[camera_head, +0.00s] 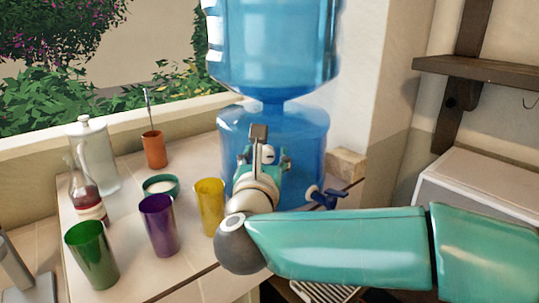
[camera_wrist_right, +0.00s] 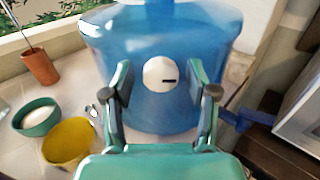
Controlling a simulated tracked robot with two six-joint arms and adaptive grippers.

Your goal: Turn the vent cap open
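The vent cap (camera_wrist_right: 160,74) is a round white disc with a short dark slot, on the front of the blue water dispenser (camera_wrist_right: 110,40). In the head view the cap (camera_head: 268,154) is partly covered by my gripper, and the dispenser (camera_head: 310,140) stands under a large blue bottle. In the right wrist view my right gripper (camera_wrist_right: 160,80) is open. Its two fingers stand left and right of the cap, with a visible gap on each side. In the head view my right gripper (camera_head: 260,150) is in front of the dispenser. My left gripper is not in view.
A blue tap (camera_head: 326,198) sticks out right of the gripper. Yellow (camera_head: 209,205), purple (camera_head: 158,224) and green (camera_head: 91,254) cups, a green bowl (camera_head: 160,188), a terracotta pot (camera_head: 154,149) and glass bottles stand to the left. A wooden shelf (camera_head: 490,68) is at right.

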